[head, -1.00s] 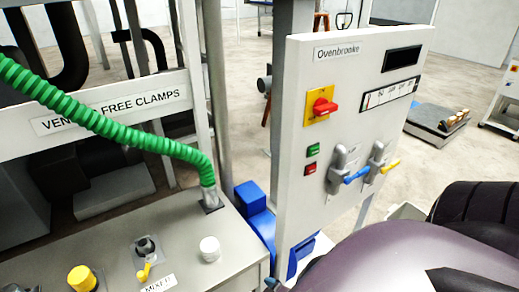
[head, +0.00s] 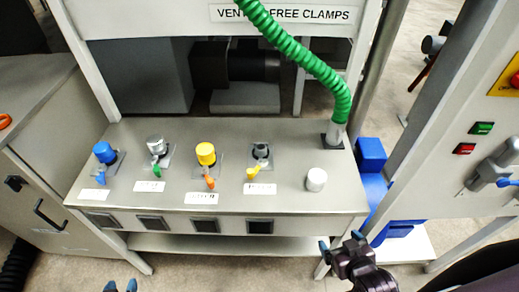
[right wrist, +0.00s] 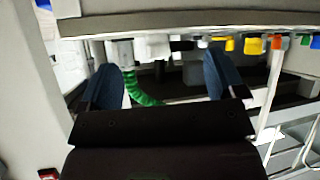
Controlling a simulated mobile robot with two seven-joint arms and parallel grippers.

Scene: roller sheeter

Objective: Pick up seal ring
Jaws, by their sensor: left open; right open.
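No part is clearly identifiable as the seal ring. An orange ring-like piece (head: 5,121) lies on the grey cabinet top at the left edge of the head view, partly cut off. My left gripper (head: 120,286) shows only its dark blue fingertips at the bottom edge, spread apart, with nothing visible between them. My right gripper (head: 341,243) is open in front of the bench's right front corner. Its two blue fingers stand wide apart in the right wrist view (right wrist: 165,80), with nothing held between them.
A grey bench (head: 285,200) carries several valves with coloured levers, a white knob (head: 316,180) and a green hose (head: 300,50). A control panel (head: 450,150) stands on the right, with a blue object (head: 372,185) beside the bench. The floor in front is partly clear.

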